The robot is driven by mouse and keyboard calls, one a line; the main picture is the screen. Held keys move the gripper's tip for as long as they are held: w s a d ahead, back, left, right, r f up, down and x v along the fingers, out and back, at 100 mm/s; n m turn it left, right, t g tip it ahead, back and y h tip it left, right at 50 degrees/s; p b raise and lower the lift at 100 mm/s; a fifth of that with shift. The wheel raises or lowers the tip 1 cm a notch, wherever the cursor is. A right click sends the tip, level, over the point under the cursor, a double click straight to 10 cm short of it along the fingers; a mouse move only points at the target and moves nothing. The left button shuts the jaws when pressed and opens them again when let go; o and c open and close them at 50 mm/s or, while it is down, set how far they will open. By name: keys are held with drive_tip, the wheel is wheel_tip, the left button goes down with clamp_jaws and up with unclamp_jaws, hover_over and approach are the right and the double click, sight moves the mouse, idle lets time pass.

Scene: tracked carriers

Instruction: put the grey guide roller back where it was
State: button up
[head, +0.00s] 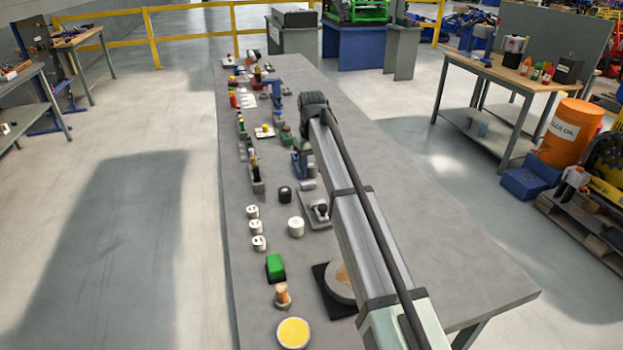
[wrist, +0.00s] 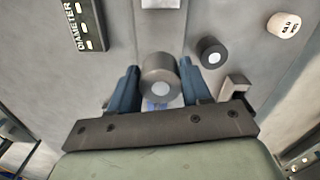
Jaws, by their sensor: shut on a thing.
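The grey guide roller (wrist: 158,78) is a short dark grey cylinder with a pale round centre on its end face. In the wrist view it sits between the two blue fingers of my gripper (wrist: 159,90), which is shut on it. In the head view my gripper (head: 301,168) is over the middle of the long grey bench, and the roller in it cannot be made out clearly behind the arm. The wrist view does not show whether the roller touches the surface below.
A smaller dark roller (wrist: 211,52) stands close to the right finger, with a white labelled cylinder (wrist: 284,25) beyond. A dark "DIAMETER" gauge (wrist: 84,25) lies at upper left. In the head view, several small items crowd the bench (head: 430,258); its right side is bare.

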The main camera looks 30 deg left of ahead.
wheel_tip(320, 180, up, 2)
drive_tip(key=shift+s, duration=0.1)
drive_tip(key=s, duration=1)
hover_over(291, 216)
wheel_tip(291, 216, down, 6)
drive_tip(key=shift+f, duration=2.1)
drive_tip(key=shift+f, duration=0.15)
drive_tip(key=o, duration=1)
wheel_tip(291, 216, up, 12)
drive_tip(key=shift+r, duration=0.15)
